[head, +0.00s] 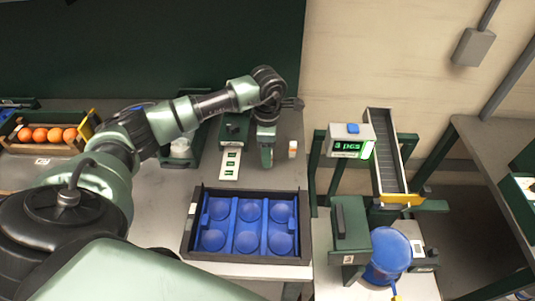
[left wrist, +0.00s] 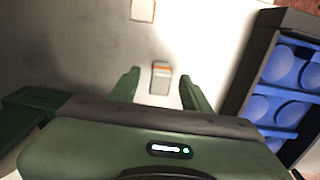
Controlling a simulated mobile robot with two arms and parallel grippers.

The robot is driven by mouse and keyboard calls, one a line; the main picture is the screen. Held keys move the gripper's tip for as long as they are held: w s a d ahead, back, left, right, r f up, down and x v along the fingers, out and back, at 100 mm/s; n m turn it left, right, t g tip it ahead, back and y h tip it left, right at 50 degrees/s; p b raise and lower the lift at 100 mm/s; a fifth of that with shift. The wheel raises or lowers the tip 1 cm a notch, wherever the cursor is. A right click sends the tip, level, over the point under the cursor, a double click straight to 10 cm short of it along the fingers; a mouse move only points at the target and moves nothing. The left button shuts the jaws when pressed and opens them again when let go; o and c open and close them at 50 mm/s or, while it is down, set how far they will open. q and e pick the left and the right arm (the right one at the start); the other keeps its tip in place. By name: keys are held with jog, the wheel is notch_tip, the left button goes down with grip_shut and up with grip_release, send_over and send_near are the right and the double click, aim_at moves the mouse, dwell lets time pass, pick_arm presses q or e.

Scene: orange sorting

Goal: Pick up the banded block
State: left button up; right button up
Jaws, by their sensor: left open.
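The banded block (head: 292,149) is a small whitish block with an orange band, standing on the grey table near its right edge. My left gripper (head: 266,163) points down just left of it in the head view. In the left wrist view the block (left wrist: 160,80) shows between the two spread fingers of the left gripper (left wrist: 159,76), with a gap on each side. The gripper is open and empty. I cannot tell how far its fingertips are above the table. My right gripper is not in view.
A dark tray (head: 186,240) with blue round cups lies in front of the gripper; its edge (left wrist: 250,78) shows at right in the wrist view. A crate of oranges (head: 40,149) stands at left. A counter display (head: 346,141) and a chute (head: 385,155) stand beyond the table's right edge.

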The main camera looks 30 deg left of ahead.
pick_arm(q)
jog(key=shift+f, duration=1.25)
grip_shut()
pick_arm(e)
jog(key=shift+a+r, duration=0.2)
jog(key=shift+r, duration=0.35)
pick_arm(q)
jog(key=shift+r, duration=0.15)
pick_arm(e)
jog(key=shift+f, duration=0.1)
pick_arm(q)
jog(key=shift+r, duration=0.65)
notch_tip(320, 180, up, 18)
jog(key=b, duration=0.4)
jog(key=shift+r, duration=0.25)
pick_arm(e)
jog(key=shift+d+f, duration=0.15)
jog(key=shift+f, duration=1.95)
